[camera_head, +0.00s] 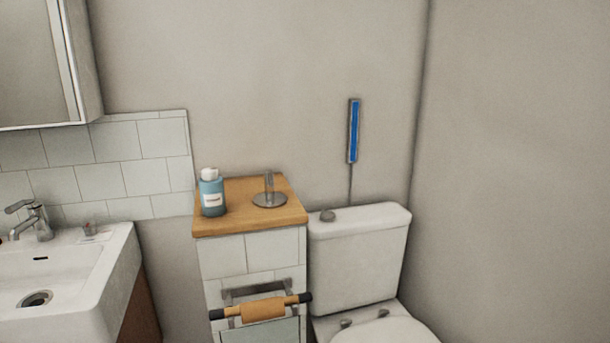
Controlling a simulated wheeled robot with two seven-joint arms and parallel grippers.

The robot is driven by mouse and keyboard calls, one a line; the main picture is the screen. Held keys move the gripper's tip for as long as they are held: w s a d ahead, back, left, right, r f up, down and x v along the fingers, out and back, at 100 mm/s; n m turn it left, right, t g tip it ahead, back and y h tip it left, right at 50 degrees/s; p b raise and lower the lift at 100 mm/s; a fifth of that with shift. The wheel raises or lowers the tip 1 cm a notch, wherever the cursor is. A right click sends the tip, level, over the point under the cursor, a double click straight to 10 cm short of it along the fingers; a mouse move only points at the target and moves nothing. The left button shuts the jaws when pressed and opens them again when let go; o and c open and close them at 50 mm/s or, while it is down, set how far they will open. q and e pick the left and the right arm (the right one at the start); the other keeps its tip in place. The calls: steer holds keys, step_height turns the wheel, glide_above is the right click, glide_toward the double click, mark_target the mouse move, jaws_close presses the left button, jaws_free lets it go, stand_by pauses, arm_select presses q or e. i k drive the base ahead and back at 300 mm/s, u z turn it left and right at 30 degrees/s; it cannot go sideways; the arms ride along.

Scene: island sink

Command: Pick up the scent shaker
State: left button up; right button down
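A blue-teal bottle with a white cap and a pale label (212,194) stands upright on the left part of a small wooden-topped cabinet (238,222). It looks like the scent shaker, though its label is too small to read. Neither of my grippers shows in the head view, so nothing is seen touching the bottle.
A round metal stand with a short post (269,198) is right of the bottle. A white sink (75,275) with a faucet (36,222) is at left, a toilet (358,265) at right. A rail with a tan roll (262,308) sticks out from the cabinet front.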

mark_target(212, 193)
steer(key=u, duration=0.55)
steer(key=k, duration=0.65)
steer(key=u, duration=1)
steer(key=i, duration=1.6)
steer(key=z, duration=0.35)
